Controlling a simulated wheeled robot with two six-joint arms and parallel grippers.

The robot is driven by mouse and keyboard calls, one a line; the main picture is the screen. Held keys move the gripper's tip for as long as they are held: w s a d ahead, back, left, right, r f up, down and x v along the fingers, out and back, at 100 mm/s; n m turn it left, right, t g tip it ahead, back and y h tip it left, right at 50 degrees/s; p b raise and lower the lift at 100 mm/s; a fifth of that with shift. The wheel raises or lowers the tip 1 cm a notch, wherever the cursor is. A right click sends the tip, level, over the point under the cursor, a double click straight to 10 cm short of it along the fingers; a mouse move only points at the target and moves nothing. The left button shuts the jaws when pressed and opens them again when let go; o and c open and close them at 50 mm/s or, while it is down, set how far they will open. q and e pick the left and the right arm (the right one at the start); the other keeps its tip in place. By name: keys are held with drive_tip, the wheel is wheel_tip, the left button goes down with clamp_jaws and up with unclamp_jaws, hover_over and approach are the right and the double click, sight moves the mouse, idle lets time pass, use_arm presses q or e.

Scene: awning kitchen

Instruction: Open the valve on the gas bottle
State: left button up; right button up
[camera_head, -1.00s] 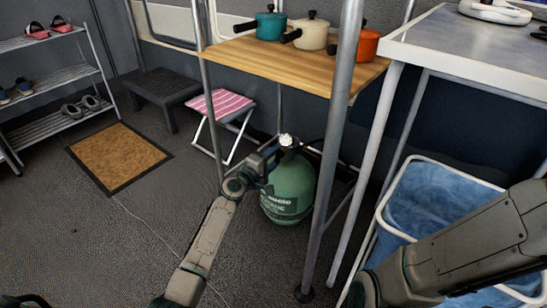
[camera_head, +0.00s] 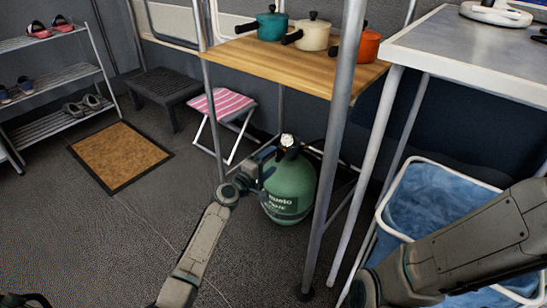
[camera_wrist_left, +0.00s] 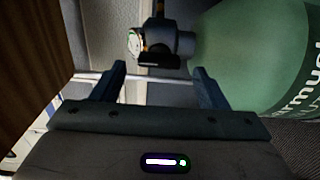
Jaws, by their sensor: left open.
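The green gas bottle (camera_head: 291,190) stands on the floor under the wooden shelf. Its valve (camera_head: 288,142), with a pale round face and dark fittings, sits on top. In the left wrist view the bottle (camera_wrist_left: 255,50) fills the right side, and the valve (camera_wrist_left: 162,44) lies just beyond my fingertips. My left gripper (camera_head: 268,158) is beside the valve, on its left. In the left wrist view my left gripper (camera_wrist_left: 160,78) is open, its fingers apart with nothing between them. My right arm crosses the lower right; its gripper does not show.
A metal post (camera_head: 337,150) stands close right of the bottle. The wooden shelf (camera_head: 290,66) above holds several pots. A striped stool (camera_head: 222,104) is behind left; a blue-lined basket (camera_head: 430,215) is at right. The floor left of the bottle is mostly clear.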

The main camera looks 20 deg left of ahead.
use_arm(q)
drive_tip(key=p+v, duration=0.1)
drive_tip(key=v, duration=0.7)
drive_tip(key=shift+s, duration=0.1)
